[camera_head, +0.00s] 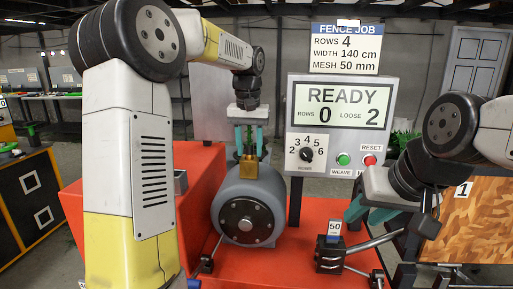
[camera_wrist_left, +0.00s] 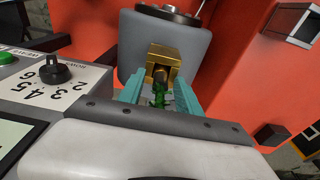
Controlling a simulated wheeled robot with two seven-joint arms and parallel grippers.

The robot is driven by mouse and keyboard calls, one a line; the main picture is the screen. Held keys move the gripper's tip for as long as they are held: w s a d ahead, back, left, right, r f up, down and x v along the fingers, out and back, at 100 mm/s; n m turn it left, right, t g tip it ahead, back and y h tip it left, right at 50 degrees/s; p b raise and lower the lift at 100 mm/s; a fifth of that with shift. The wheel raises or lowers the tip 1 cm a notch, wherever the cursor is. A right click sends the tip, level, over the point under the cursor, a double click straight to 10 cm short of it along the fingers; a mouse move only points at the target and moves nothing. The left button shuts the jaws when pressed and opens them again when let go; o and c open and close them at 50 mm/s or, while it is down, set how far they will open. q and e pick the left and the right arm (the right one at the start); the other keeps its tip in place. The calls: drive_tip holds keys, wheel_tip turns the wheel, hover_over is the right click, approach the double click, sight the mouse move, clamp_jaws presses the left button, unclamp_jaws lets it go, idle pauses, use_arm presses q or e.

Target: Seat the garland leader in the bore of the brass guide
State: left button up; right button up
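The brass guide (camera_head: 248,168) sits on top of the grey drum housing (camera_head: 238,193). In the left wrist view the brass guide (camera_wrist_left: 178,60) shows a dark bore facing me. A green garland leader (camera_wrist_left: 159,97) with a brownish tip lies in line with the bore; I cannot tell whether the tip is inside. My left gripper (camera_head: 249,146) points down just above the guide. Its teal fingers (camera_wrist_left: 160,88) stand apart, one each side of the leader, with gaps visible. My right gripper (camera_head: 368,212) hangs empty at the right; its finger opening is unclear.
The control box (camera_head: 340,125) reads READY, rows 0, loose 2, and stands right of my left gripper. A small black block with a "50" tag (camera_head: 334,228) stands on the red table (camera_head: 300,270). A wooden panel marked 1 (camera_head: 480,220) is at the right.

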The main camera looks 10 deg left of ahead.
sight(248, 127)
use_arm(q)
drive_tip(key=r, duration=0.4)
drive_tip(key=s+r, duration=0.1)
drive_tip(key=r, duration=0.3)
drive_tip(key=s+r, duration=0.1)
drive_tip(key=r, duration=0.3)
drive_tip(key=s+f+t, duration=0.1)
drive_tip(key=s+f, duration=0.3)
drive_tip(key=s, duration=0.4)
drive_tip(key=s+a+f+t+h, duration=0.1)
drive_tip(key=s+f+t, duration=0.1)
drive_tip(key=s+f, duration=0.3)
drive_tip(key=s+a+f+t+h, duration=0.1)
drive_tip(key=s+f, duration=0.4)
drive_tip(key=s, duration=0.6)
drive_tip(key=shift+s+a+m+t, duration=0.2)
drive_tip(key=shift+m+t, duration=0.1)
drive_tip(key=shift+t, duration=0.1)
drive_tip(key=shift+f, duration=0.1)
drive_tip(key=shift+c, duration=0.4)
